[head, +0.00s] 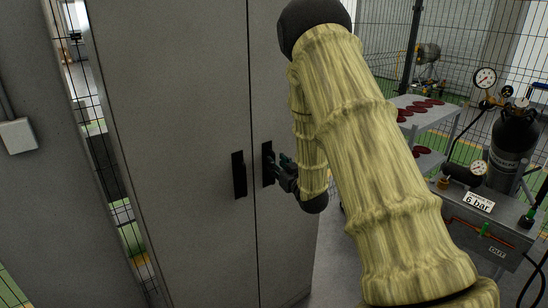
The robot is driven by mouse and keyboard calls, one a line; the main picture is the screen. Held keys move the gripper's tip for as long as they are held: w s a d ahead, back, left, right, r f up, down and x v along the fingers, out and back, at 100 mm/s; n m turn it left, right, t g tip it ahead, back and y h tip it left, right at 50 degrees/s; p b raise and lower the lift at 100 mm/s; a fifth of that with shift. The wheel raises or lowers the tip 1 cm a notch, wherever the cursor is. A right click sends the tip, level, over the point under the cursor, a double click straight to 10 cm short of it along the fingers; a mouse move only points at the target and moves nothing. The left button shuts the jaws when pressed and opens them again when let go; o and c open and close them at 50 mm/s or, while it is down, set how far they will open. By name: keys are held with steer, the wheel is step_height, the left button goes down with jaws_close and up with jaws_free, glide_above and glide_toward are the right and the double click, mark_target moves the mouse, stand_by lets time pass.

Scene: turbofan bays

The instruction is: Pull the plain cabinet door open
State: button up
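A plain grey cabinet (185,90) fills the left and middle of the head view. Its two tall doors meet at a dark vertical seam and look shut. The left door has a black handle (239,175). The right door has a black handle (267,164), partly covered by my gripper. My arm, in a yellowish cover, hides part of the right door.
To the right stand a grey shelf (440,120) with dark red discs, a black gas cylinder (514,145) with gauges, and a grey box labelled 6 bar (490,222). Wire mesh fencing stands behind. Some grey floor (335,265) shows right of the cabinet.

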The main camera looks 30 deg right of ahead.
steer(key=shift+w+d+p, duration=0.15)
steer(key=shift+w+p, duration=0.25)
steer(key=shift+w, duration=1.2)
steer(key=shift+c, duration=0.4)
jaws_close()
